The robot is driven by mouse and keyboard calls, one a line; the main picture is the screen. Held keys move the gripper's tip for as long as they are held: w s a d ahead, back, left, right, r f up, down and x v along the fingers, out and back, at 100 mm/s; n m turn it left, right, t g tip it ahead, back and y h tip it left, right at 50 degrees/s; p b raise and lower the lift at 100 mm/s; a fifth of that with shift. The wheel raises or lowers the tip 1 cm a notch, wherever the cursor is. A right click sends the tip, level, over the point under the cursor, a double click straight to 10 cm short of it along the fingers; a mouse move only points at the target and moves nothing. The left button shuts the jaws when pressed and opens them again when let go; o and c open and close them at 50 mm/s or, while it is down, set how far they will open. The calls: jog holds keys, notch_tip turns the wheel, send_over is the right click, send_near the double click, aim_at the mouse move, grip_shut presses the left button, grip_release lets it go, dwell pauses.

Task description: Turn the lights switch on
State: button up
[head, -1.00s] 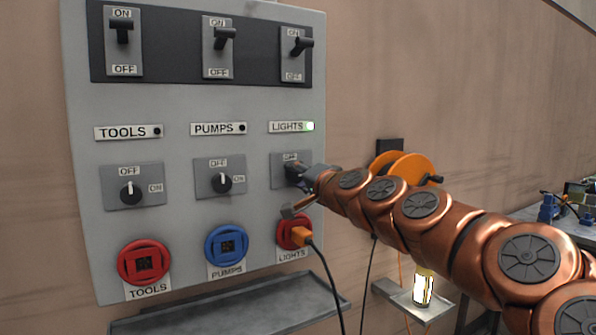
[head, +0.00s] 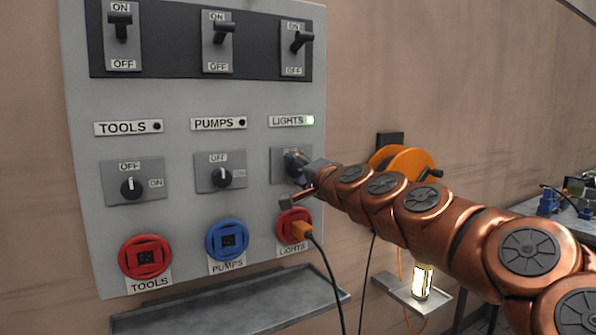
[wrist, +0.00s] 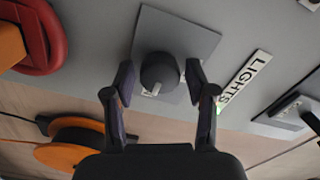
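The lights switch is a black rotary knob (wrist: 160,72) on a grey plate, at the lower right of the panel. Its white pointer faces the plate side where ON is printed on the neighbouring switches; its own label is mostly covered. The green lamp (head: 310,120) beside the LIGHTS label (head: 288,121) is lit. My gripper (wrist: 160,90) has one finger on each side of the knob, with a narrow gap visible on both sides. It looks open and empty. In the head view, my gripper (head: 299,183) hides most of this knob.
The TOOLS knob (head: 131,187) and PUMPS knob (head: 222,177) point to OFF; their lamps are dark. An orange plug (head: 301,230) sits in the red LIGHTS socket below. An orange cable reel (head: 400,160) hangs behind my arm. A lit lantern (head: 422,282) stands on a small shelf.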

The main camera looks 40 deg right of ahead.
jog(key=shift+o, duration=0.2)
jog(key=s, duration=0.7)
jog(key=shift+s+a, duration=0.25)
jog(key=shift+a, duration=0.1)
dwell(0.5)
